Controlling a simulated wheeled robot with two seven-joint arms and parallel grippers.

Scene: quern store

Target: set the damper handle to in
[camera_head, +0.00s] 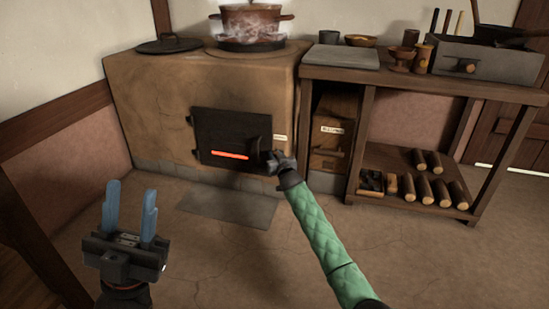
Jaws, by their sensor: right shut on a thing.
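The clay stove (150,110) stands at the back left, with a black firebox door (225,130) in its front. A glowing orange slot shows low in the door. My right gripper (268,160) is at the right edge of this door, below a small pale label (279,137). It is shut on what appears to be the damper handle, which is mostly hidden by the gripper, so its setting cannot be read. My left gripper (131,195) is open and empty, with blue fingers pointing up, at the lower left, well away from the stove.
A steaming pot (250,20) and a black lid (168,45) sit on the stove. A wooden bench (420,83) to the right bears cups, a slab and a grey box (480,58); logs lie on its lower shelf. A grey floor plate (228,206) lies before the stove.

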